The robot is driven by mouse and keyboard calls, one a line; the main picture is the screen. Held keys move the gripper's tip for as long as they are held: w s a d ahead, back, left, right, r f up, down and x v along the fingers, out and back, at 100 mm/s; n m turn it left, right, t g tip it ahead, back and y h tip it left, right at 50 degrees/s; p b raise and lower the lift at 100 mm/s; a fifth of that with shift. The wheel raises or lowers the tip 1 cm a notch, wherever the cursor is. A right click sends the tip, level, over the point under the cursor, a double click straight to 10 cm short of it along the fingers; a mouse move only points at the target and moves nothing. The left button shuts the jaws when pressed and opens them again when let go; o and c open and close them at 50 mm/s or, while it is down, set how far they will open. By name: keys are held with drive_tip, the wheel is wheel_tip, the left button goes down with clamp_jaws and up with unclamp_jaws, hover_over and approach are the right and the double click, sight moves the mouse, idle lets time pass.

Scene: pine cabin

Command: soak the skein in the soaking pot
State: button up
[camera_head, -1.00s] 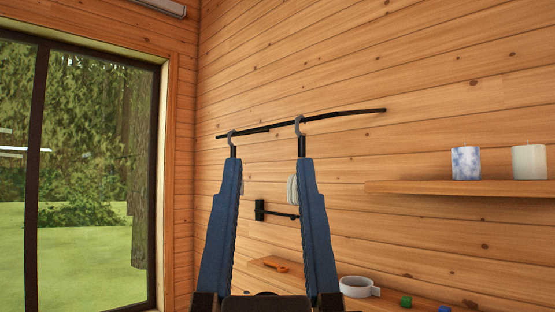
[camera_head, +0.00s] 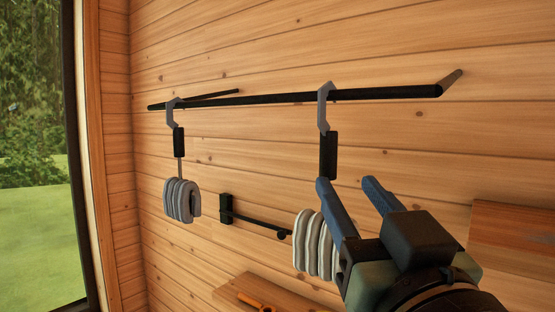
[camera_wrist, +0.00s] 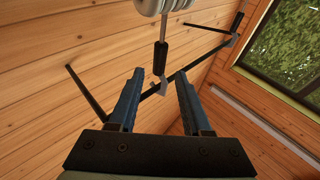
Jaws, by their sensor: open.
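Two grey-white skeins hang below a black rail, each under a grey hook with a black grip. The left skein (camera_head: 182,200) hangs free; the right skein (camera_head: 316,243) hangs close to my gripper and is partly covered by it. The right skein's black grip (camera_head: 328,155) also shows in the wrist view (camera_wrist: 161,57), with a skein (camera_wrist: 164,6) at the top edge. My gripper (camera_head: 346,182) is open and empty. Its fingertips are just below and right of that grip in the head view. In the wrist view the grip lines up with the finger gap (camera_wrist: 160,80), apparently beyond it. No soaking pot shows now.
The black rail (camera_head: 270,98) juts from the plank wall above my gripper. A black wall arm (camera_head: 257,223) sits between the skeins. A wooden shelf (camera_head: 512,235) is at right, another (camera_head: 285,293) below with an orange item (camera_head: 255,303). A window (camera_head: 38,150) is at left.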

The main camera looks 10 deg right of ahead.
sight(331, 157)
drive_tip(key=p+x, duration=0.2)
drive_tip(key=x, duration=0.5)
drive_tip(key=shift+w+r, duration=0.15)
drive_tip(key=shift+r, duration=0.1)
drive_tip(key=shift+f, duration=0.1)
drive_tip(key=shift+c, duration=1)
clamp_jaws()
